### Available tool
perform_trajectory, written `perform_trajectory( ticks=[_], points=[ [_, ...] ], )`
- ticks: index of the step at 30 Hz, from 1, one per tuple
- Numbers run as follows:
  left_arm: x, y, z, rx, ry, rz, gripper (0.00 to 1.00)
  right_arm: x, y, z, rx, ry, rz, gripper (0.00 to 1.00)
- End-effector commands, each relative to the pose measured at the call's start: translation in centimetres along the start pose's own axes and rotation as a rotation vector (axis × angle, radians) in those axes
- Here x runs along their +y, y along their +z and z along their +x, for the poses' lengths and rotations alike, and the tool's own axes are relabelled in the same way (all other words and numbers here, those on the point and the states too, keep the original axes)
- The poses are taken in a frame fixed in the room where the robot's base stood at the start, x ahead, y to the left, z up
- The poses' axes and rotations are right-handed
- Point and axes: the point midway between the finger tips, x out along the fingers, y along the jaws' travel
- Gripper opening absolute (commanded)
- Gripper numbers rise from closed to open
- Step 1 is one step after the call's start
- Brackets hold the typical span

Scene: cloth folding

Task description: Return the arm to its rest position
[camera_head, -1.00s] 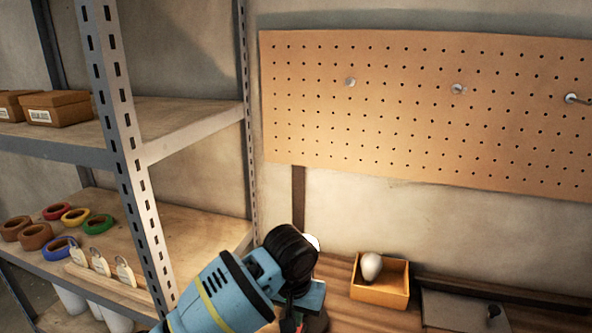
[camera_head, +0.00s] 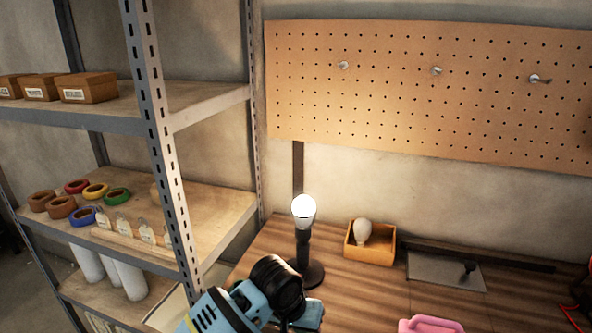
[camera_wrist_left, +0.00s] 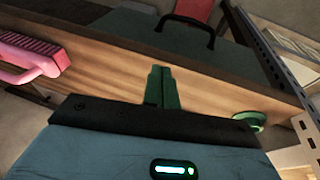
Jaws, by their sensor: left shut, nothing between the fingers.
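My left arm comes in from the bottom of the head view, a blue and black wrist (camera_head: 270,295) in front of the wooden workbench (camera_head: 370,292). Its fingers are hidden or cut off there. In the left wrist view my left gripper (camera_wrist_left: 161,88) shows two green fingers pressed together with nothing between them. The bench's wooden surface (camera_wrist_left: 115,75) lies beyond the fingertips. My right gripper is in neither view.
A lit lamp (camera_head: 304,212) stands on the bench close behind my left wrist. An orange box (camera_head: 382,252) holds a pale bulb (camera_head: 362,231). A pink object (camera_head: 430,325) lies at the front. A metal shelf (camera_head: 165,150) stands left; a pegboard (camera_head: 400,90) hangs behind.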

Motion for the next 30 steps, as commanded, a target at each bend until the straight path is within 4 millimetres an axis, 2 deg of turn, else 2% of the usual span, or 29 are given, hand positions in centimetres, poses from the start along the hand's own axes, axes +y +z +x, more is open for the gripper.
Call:
perform_trajectory(
  ticks=[1,8,15,23,30],
  points=[
    [0.1,1.0,1.2,0.012,0.032,-0.010,0.00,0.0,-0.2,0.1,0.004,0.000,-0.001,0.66],
    [-0.7,5.1,6.3,0.150,0.153,-0.066,0.00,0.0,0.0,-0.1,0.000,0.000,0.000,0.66],
    [-3.7,11.0,10.0,0.316,0.173,-0.135,0.00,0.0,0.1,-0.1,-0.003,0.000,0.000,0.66],
    [-8.6,19.5,11.6,0.473,0.068,-0.169,0.00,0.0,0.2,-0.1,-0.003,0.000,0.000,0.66],
    [-13.1,28.6,10.4,0.572,-0.104,-0.122,0.00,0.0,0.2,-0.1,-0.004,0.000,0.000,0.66]
  ],
)
